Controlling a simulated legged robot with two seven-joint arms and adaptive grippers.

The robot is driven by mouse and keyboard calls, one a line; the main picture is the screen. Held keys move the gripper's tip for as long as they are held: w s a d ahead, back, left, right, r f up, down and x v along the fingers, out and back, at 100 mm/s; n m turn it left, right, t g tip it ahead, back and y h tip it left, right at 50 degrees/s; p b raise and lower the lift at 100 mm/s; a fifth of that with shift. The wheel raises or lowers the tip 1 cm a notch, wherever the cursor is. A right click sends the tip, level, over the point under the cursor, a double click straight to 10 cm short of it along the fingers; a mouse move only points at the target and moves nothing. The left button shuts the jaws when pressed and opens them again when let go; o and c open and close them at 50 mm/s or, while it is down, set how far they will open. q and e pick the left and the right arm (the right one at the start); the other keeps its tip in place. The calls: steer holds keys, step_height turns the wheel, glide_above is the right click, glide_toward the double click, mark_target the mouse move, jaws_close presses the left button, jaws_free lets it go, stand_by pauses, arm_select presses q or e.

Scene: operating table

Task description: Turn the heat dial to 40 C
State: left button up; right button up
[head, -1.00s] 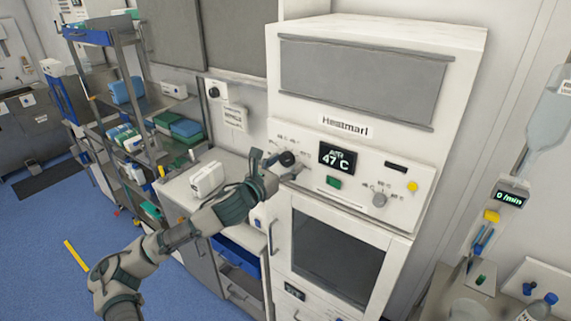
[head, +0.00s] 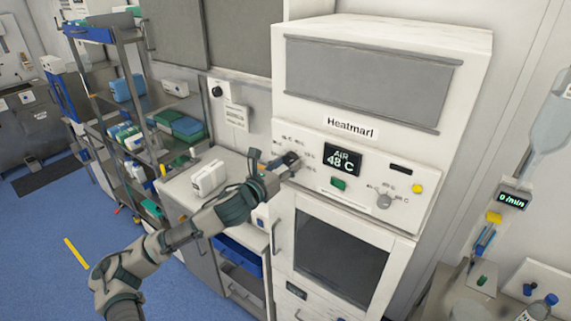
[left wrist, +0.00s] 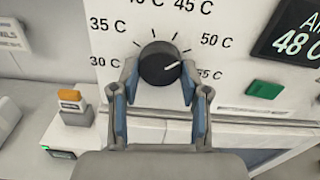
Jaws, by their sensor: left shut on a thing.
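The heat dial (left wrist: 160,65) is a black round knob with a white pointer line. In the left wrist view its pointer lies to the right, between the 50 C and 55 C marks. Labels from 30 C to 55 C ring it. My left gripper (left wrist: 158,82) is shut on the dial, one finger on each side. In the head view my left gripper (head: 280,168) reaches the dial from the left and covers part of it. The display (head: 342,160) on the white warming cabinet (head: 460,75) reads AIR 48 C. My right gripper is not in view.
A green button (head: 338,184), a grey knob (head: 384,201) and a yellow button (head: 417,188) are on the same panel. A white box (head: 208,178) stands on the counter to the left. A shelf rack and an infusion bag flank the cabinet.

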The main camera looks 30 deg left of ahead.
arm_select(q)
steer(key=n, duration=0.1)
steer(key=n+p, duration=0.1)
steer(key=shift+r+n, duration=0.25)
steer(key=shift+n, duration=0.05)
steer(key=n+p, duration=0.2)
steer(key=n, duration=0.1)
steer(key=shift+n, duration=0.3)
steer(key=n+p, duration=0.1)
steer(key=n, duration=0.2)
steer(key=shift+n, duration=0.3)
steer(key=n+p, duration=0.1)
steer(key=n, duration=0.2)
steer(key=shift+n, duration=0.9)
